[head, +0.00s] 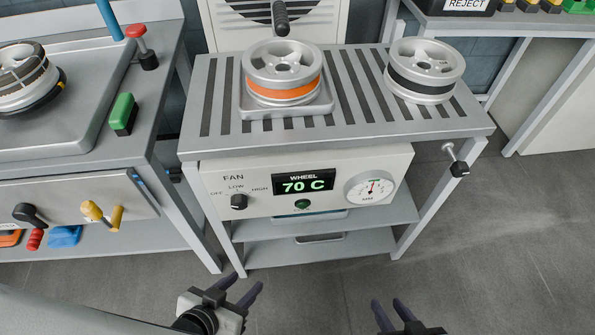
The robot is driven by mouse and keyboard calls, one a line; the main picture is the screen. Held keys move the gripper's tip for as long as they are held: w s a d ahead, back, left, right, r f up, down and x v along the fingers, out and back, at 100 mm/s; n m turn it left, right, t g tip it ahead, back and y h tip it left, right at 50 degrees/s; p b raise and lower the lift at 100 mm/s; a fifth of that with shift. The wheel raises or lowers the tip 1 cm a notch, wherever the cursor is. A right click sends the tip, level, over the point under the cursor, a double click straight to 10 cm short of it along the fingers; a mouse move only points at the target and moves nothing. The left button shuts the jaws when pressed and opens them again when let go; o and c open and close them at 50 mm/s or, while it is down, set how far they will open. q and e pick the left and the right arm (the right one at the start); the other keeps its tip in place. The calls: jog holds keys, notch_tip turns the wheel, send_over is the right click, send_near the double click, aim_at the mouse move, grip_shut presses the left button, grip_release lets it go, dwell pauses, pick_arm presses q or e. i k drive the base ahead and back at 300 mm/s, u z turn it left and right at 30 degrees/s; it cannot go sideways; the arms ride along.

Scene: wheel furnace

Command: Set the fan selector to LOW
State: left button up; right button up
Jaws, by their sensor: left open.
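The fan selector (239,201) is a small black knob at the left of the white control panel (335,205). The word FAN is above it, with OFF at its left, LOW above and HIGH at its right. I cannot tell for certain which label its pointer faces. My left gripper (245,284) is open and empty, below the panel in the picture and apart from the knob. My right gripper (389,306) is open and empty at the bottom edge, further right.
An orange-banded wheel (282,92) and a black-banded wheel (424,93) stand on the slatted table (350,130). A workbench (60,165) is at the left.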

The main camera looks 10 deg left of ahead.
aim_at(239, 200)
jog(key=k, duration=0.5)
jog(key=z, duration=1.55)
jog(key=i, duration=1.15)
jog(key=u, duration=2.25)
